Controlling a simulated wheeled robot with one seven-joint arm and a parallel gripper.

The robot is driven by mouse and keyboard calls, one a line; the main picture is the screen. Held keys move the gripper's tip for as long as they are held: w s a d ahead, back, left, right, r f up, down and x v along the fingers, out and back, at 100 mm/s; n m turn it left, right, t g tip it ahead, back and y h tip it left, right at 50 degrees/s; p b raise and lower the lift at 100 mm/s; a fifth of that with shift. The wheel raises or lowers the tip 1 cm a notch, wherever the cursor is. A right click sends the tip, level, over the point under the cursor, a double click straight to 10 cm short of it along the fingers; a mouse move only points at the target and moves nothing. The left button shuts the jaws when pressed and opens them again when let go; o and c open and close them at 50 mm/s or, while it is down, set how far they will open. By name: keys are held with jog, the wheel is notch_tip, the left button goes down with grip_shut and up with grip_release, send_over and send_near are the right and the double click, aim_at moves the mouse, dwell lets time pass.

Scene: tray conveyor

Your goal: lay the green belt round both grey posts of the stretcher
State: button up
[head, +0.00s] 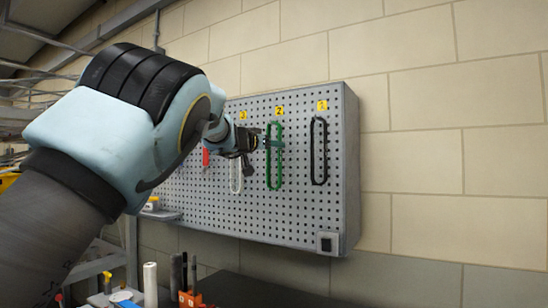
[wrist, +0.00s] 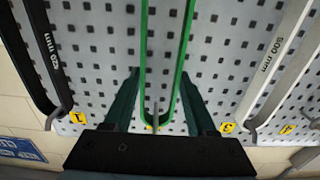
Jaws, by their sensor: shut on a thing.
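The green belt (head: 279,172) hangs as a long narrow loop on the pegboard, under the yellow label 2. In the wrist view, the green belt (wrist: 144,50) runs round a metal peg (wrist: 156,112). My gripper (head: 270,143) is at the upper part of the belt, its dark green fingers level with the board. In the wrist view my gripper (wrist: 159,78) has one finger on each outer side of the loop, shut on its two strands close to the peg. The stretcher and its grey posts are not seen in either view.
A black belt (head: 319,150) hangs to the right and a white belt (head: 236,176) to the left on the pegboard (head: 300,215). A red item (head: 205,157) is farther left. Below are a dark surface (head: 255,292), a white cylinder (head: 150,285) and an orange holder (head: 190,299).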

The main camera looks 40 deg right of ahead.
grip_shut()
jog(key=shift+a+r, duration=0.1)
jog(key=r+p, duration=0.1)
jog(key=r, duration=0.4)
jog(key=r+p, duration=0.1)
jog(key=r, duration=0.1)
jog(key=shift+a+r+p, duration=0.3)
jog(key=shift+p, duration=0.05)
jog(key=r+b+v, duration=0.1)
jog(key=b+v, duration=0.2)
jog(key=v, duration=1.6)
jog(key=shift+s, duration=0.1)
